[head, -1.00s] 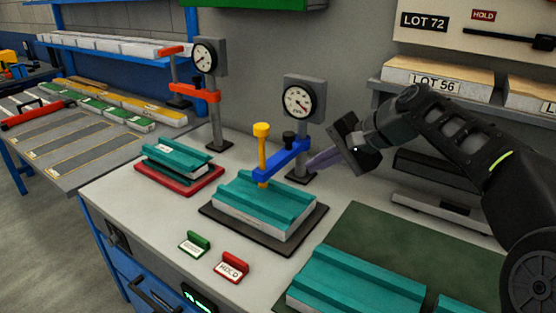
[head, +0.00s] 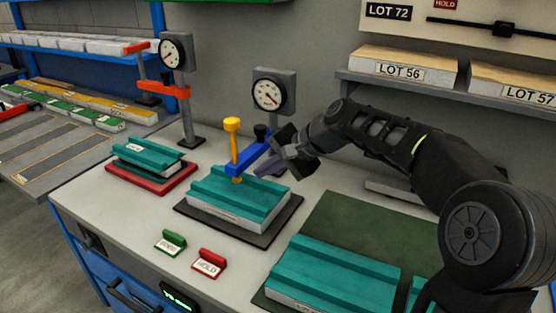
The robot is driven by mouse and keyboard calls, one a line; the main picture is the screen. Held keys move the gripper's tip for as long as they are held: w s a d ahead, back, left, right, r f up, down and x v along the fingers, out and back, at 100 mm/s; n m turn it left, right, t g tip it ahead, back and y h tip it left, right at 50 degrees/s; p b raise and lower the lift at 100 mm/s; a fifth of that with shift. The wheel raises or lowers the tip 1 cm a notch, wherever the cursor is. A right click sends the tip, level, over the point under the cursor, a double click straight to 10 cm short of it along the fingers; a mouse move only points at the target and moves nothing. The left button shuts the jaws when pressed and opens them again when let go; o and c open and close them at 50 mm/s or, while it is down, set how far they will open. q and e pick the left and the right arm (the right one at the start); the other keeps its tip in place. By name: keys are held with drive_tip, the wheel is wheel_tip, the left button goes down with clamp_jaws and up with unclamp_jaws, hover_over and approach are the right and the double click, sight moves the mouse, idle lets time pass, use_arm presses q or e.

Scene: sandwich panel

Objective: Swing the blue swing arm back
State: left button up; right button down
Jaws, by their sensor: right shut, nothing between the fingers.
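The blue swing arm (head: 249,158) reaches out from the grey gauge post and lies over the teal-topped sandwich panel (head: 240,199). A yellow-capped post (head: 233,145) stands at its front end, with its tip at the panel's top. A round dial gauge (head: 270,94) sits on the grey post behind. My right gripper (head: 266,167) is shut and empty, with its fingers close to the blue arm's right side near the post. I cannot tell whether they touch it. My left gripper is out of view.
A second stand with a red arm (head: 164,89) and a panel on a red plate (head: 150,178) are at the left. Green (head: 171,242) and red HOLD (head: 208,263) tags stand in front. Another teal panel (head: 334,272) lies on the green mat (head: 350,222). A shelf with LOT boxes (head: 403,66) is behind.

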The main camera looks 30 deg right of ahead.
sight(237, 172)
drive_tip(key=shift+w+a+f+p, duration=0.2)
drive_tip(key=shift+w+a, duration=0.25)
drive_tip(key=shift+w, duration=0.3)
drive_tip(key=shift+w+a+f+p, duration=0.2)
drive_tip(key=shift+w+a, duration=0.2)
drive_tip(key=shift+w, duration=0.3)
drive_tip(key=shift+w+a+f+p, duration=0.1)
drive_tip(key=shift+w+a+p, duration=0.1)
drive_tip(key=shift+w+a, duration=0.4)
drive_tip(key=shift+w+d, duration=0.15)
drive_tip(key=shift+w, duration=0.05)
